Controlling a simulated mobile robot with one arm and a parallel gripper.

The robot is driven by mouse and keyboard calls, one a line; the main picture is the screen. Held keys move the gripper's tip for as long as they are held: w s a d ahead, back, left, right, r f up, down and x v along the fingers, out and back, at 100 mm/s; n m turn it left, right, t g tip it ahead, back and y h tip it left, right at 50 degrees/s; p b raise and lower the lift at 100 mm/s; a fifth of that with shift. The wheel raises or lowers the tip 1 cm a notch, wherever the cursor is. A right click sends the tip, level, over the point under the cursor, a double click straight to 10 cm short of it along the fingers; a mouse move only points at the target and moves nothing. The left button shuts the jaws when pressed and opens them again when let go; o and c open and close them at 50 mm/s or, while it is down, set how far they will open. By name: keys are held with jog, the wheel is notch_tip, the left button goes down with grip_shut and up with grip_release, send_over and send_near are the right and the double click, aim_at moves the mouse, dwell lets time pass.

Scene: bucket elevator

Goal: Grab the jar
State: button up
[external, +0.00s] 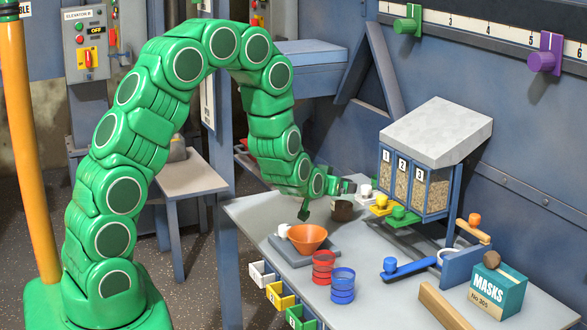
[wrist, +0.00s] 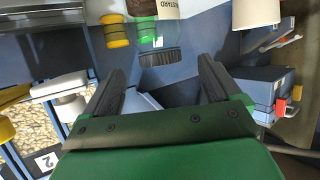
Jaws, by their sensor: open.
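A clear jar with a dark ridged lid (wrist: 160,58) and a label reading in part "STARD" shows at the top middle of the wrist view. It lies beyond my fingertips, between their lines, and no finger appears to touch it. In the external view the area around it is small and partly hidden by my arm, so I cannot make out the jar surely there. My gripper (wrist: 160,78) is open, with a dark finger on each side and nothing between them. In the external view my gripper (external: 330,187) is above the back edge of the table.
A grain dispenser (external: 436,135) stands to the right. A white cylinder (wrist: 256,12) is at upper right in the wrist view.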

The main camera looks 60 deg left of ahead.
jog(key=shift+f+x, duration=0.15)
jog(key=shift+x, duration=1.8)
jog(key=shift+f+x, duration=0.15)
jog(key=shift+x, duration=1.75)
jog(key=shift+s, duration=0.1)
jog(key=shift+c, duration=0.2)
jog(key=c, duration=1.2)
jog(key=shift+c, duration=0.3)
